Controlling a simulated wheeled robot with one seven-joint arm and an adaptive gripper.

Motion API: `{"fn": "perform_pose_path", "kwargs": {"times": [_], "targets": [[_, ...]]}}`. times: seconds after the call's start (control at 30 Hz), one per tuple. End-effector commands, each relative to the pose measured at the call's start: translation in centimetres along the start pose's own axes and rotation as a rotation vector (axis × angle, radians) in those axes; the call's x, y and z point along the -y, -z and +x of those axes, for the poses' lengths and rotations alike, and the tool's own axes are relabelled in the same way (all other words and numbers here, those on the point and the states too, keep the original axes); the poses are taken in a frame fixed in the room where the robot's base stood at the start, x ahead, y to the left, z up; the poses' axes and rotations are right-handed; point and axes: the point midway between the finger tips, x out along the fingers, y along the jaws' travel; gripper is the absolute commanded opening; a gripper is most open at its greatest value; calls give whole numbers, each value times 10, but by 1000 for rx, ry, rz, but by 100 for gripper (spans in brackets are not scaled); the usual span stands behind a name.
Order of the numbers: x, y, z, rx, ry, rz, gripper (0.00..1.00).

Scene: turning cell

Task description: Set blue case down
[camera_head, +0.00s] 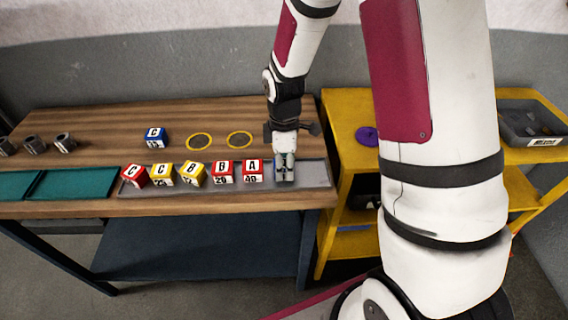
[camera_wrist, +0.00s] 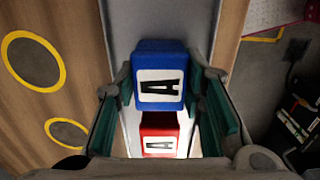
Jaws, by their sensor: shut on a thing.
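The blue case (camera_wrist: 160,75) with a white label marked A is between the fingers of my gripper (camera_wrist: 163,92) in the wrist view. My gripper (camera_head: 285,170) is shut on it, at the right part of the grey tray (camera_head: 314,175) in the head view. There the fingers hide most of the case. I cannot tell whether its base touches the tray. A red case marked A (camera_head: 252,171) stands just left of my gripper; it also shows in the wrist view (camera_wrist: 159,135). Another blue case, marked C (camera_head: 155,138), stands behind the row on the wooden table.
Red and yellow cases (camera_head: 192,174) fill the tray's left and middle. Two yellow rings (camera_head: 199,141) (camera_head: 239,140) on the table are empty. Teal trays (camera_head: 75,183) and dark metal parts (camera_head: 64,142) lie left. A yellow shelf (camera_head: 345,120) stands right. The tray's right end is clear.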

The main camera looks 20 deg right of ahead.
Motion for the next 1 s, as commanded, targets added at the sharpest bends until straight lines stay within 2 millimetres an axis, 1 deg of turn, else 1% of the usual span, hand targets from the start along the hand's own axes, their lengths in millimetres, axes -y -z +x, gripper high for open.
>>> {"fn": "perform_pose_path", "kwargs": {"times": [0.13,0.17,0.2,0.23,0.27,0.53,0.67,0.77,1.0], "targets": [[0,0,3,0,1,0,4],[0,0,4,0,1,0,38],[0,0,3,0,1,1,47],[0,0,3,0,1,0,54],[0,0,3,0,1,1,56],[0,0,2,0,0,1,56],[-1,0,-4,-1,-2,1,56],[-1,0,-18,-2,-4,1,56],[-2,0,-67,-2,-6,1,56]]}}
